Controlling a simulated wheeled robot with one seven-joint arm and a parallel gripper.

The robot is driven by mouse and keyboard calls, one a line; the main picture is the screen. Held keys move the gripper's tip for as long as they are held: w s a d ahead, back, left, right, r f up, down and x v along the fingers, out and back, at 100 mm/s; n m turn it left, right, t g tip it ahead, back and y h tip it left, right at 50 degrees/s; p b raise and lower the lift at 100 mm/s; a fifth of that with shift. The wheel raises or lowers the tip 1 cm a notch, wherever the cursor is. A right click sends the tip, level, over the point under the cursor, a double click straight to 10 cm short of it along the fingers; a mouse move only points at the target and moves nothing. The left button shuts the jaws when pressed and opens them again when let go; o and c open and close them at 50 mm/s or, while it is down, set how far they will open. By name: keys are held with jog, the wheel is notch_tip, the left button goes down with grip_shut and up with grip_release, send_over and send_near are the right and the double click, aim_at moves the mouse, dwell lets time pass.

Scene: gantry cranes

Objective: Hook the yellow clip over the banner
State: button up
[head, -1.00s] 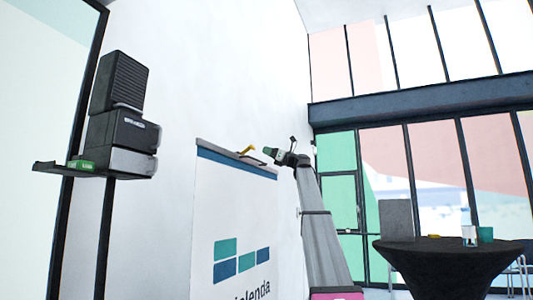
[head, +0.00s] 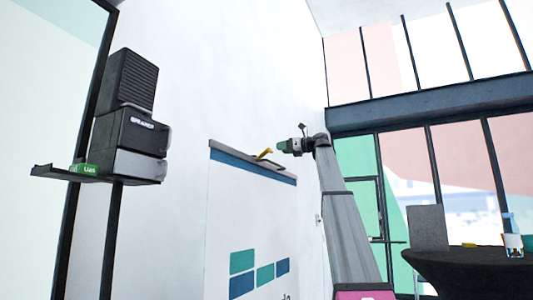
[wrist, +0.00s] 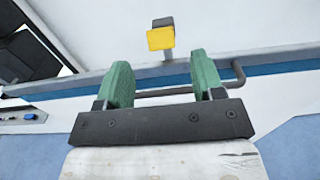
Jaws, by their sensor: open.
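The yellow clip (head: 265,153) stands at the top edge of the white banner (head: 240,215), which has a blue band and a block logo. In the wrist view the clip (wrist: 160,38) is a yellow block with a dark back on a thin grey stem, beyond the fingertips and between them. I cannot tell whether it is hooked over the banner. My gripper (head: 281,147) is just right of the clip in the head view, apart from it. Its two green fingers (wrist: 163,72) are open with nothing between the tips. A dark bent rod (wrist: 238,72) crosses beneath them near the banner's top.
A black speaker stack (head: 128,140) stands at the left, with a green box (head: 84,169) on a small dark shelf (head: 50,172). A dark round table (head: 470,262) with cups is at the right. A white wall is behind the banner.

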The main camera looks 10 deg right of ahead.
aim_at(271, 150)
jog(key=x, duration=0.9)
jog(key=shift+w, duration=0.1)
